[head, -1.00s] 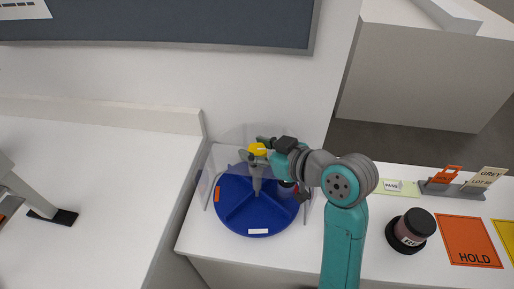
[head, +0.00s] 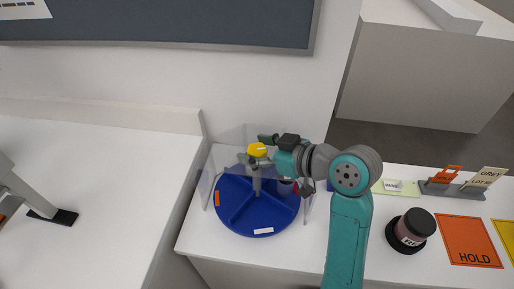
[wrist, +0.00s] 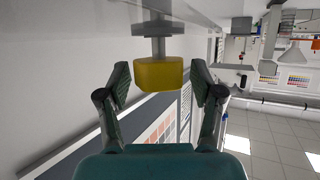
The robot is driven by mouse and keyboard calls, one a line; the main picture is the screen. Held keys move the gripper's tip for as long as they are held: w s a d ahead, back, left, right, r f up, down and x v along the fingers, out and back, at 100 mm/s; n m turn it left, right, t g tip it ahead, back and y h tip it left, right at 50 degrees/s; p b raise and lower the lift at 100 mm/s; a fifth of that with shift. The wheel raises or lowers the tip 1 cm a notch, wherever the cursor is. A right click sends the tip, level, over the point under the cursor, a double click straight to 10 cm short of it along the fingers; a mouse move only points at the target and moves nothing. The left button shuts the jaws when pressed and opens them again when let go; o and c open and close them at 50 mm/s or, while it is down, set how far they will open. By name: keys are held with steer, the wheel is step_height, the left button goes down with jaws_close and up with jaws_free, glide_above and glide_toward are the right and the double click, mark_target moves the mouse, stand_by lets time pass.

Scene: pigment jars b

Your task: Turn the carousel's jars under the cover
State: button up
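The blue carousel (head: 240,222) stands on the white counter under a clear cover (head: 207,185). Its dividers, an orange mark (head: 217,198) and a white label (head: 264,231) show. A jar (head: 286,187) sits in the right part, partly hidden by my arm. The yellow knob (head: 257,150) tops the central post above the cover; it also shows in the wrist view (wrist: 158,73). My gripper (wrist: 161,82) has one finger on each side of the knob, with a narrow gap visible on both sides. It looks open and holds nothing.
A dark-lidded jar (head: 413,227) stands right of my arm, beside an orange HOLD card (head: 468,240). A tag rack (head: 452,190) and a pale green PASS card (head: 398,188) lie behind it. A wall rises behind the carousel.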

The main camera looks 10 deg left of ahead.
steer(key=shift+d, duration=0.1)
steer(key=v, duration=1.1)
steer(key=shift+s+d+r, duration=0.15)
steer(key=shift+s+d, duration=0.05)
steer(key=shift+d, duration=0.1)
